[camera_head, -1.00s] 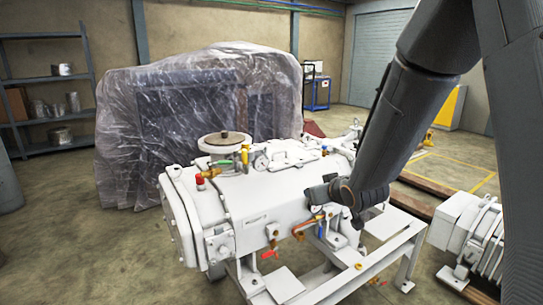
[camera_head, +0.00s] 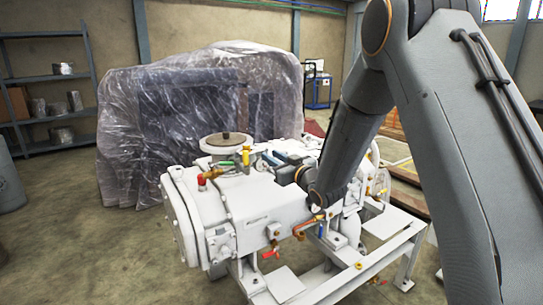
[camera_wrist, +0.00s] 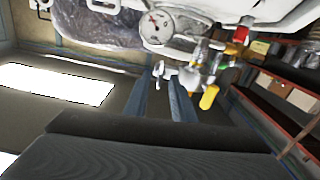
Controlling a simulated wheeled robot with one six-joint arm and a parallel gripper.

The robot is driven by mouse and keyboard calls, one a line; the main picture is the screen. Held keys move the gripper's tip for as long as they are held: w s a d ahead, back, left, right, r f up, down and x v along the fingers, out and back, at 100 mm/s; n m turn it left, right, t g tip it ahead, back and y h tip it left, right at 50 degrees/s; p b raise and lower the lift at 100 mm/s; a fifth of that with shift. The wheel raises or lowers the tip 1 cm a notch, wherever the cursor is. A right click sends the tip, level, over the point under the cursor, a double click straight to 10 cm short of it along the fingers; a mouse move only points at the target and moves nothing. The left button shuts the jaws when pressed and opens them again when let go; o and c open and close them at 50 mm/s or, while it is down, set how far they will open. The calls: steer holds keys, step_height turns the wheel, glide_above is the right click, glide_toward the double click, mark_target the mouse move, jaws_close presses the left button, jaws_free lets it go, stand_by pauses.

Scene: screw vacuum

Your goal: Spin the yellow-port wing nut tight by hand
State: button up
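The white vacuum pump (camera_head: 250,215) stands on a frame in the head view. A yellow port fitting (camera_head: 245,156) rises from its top; in the wrist view yellow parts (camera_wrist: 209,97) show right of the fingers. My gripper (camera_head: 271,158) is over the pump top, just right of the yellow fitting. In the wrist view its two blue-grey fingers are apart with a gap between them. A small pale wing-shaped piece (camera_wrist: 159,69) shows between or beyond the fingertips; I cannot tell whether it is the yellow-port wing nut or whether they touch it.
A round gauge (camera_wrist: 156,27) is close to the fingers in the wrist view. A red-capped fitting (camera_head: 202,180) and a round flange (camera_head: 226,142) are left on the pump top. A plastic-wrapped machine (camera_head: 190,110) stands behind. Floor is clear at front left.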

steer(key=shift+w+a, duration=0.3)
steer(key=shift+w, duration=0.15)
jaws_close()
steer(key=shift+m, duration=0.3)
steer(key=shift+d+f+m+p, duration=0.15)
steer(key=shift+m+p, duration=0.9)
steer(key=shift+m, duration=4.95)
steer(key=shift+f+m+p, duration=0.1)
steer(key=shift+m+p, duration=0.95)
steer(key=shift+m, duration=4.95)
